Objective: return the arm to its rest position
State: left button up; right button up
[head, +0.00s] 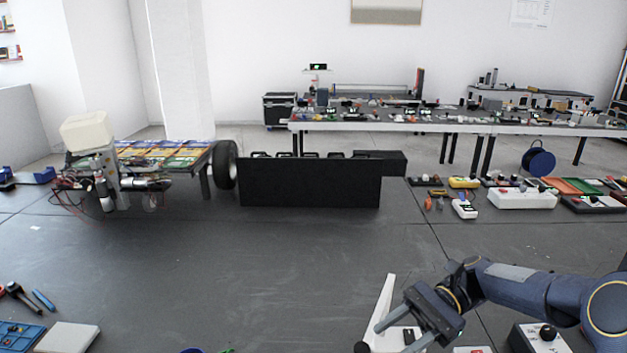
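My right arm comes in from the lower right. Its gripper (392,340) points down and to the left, with its two fingers spread apart and nothing visible between them. A white angular object (384,297) shows behind and below the fingers; I cannot tell if they touch it. My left arm and gripper are not in view. A robot chassis part with wiring and a cream block (87,132) stands at the left. A wheel (226,165) stands beside a long black box (310,182) in the middle.
The dark work surface (230,265) is clear in the middle. Tools (18,296), a blue tray (18,337) and a white box (67,338) lie at the lower left. A black-knobbed box (540,338) sits below my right arm. Several devices line the right side.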

jog(key=s+d+f+n+t+h, duration=0.1)
jog(key=s+d+n+t+h, duration=0.1)
jog(key=s+n+t+h, duration=0.3)
jog(key=s+d+f+n+t+h, duration=0.1)
jog(key=s+n+t+h, duration=0.4)
jog(key=s, duration=0.7)
jog(key=d+t, duration=0.1)
jog(key=t, duration=0.1)
jog(key=shift+s+f+t, duration=0.15)
jog(key=shift+s+t, duration=0.25)
